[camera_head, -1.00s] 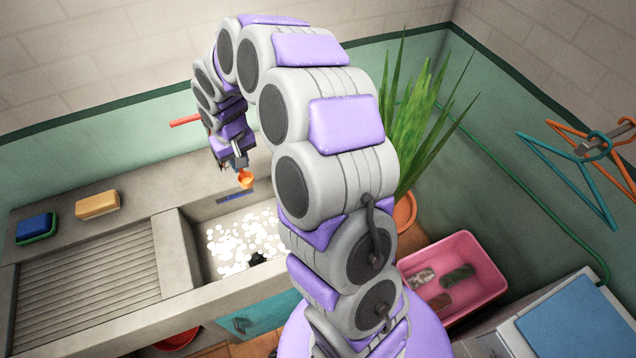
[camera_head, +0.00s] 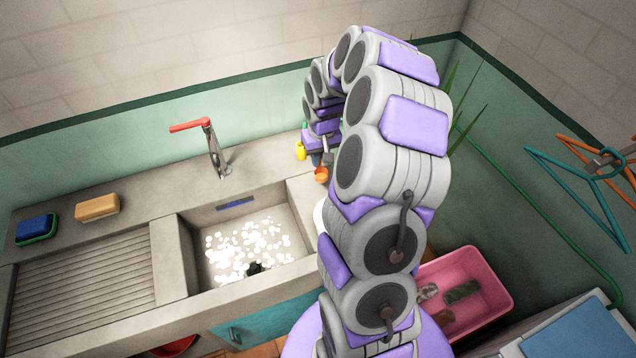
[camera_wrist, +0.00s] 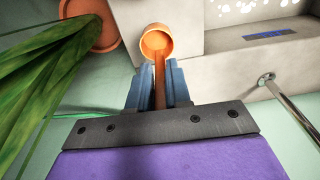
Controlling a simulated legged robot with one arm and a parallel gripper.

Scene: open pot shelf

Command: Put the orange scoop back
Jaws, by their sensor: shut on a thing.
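The orange scoop (camera_wrist: 157,42) is held in my gripper (camera_wrist: 160,85), its handle between the two blue fingers in the wrist view. Its bowl points away from the gripper. In the head view the scoop (camera_head: 321,174) hangs below my gripper (camera_head: 326,158), over the counter just right of the sink. The arm hides part of the counter there. I cannot see an empty place that is clearly the scoop's own.
The sink (camera_head: 190,262) holds white suds, with a red-handled faucet (camera_head: 214,150) behind it. A potted plant (camera_wrist: 45,90) is near in the wrist view. A pink tub (camera_head: 490,268) sits at lower right.

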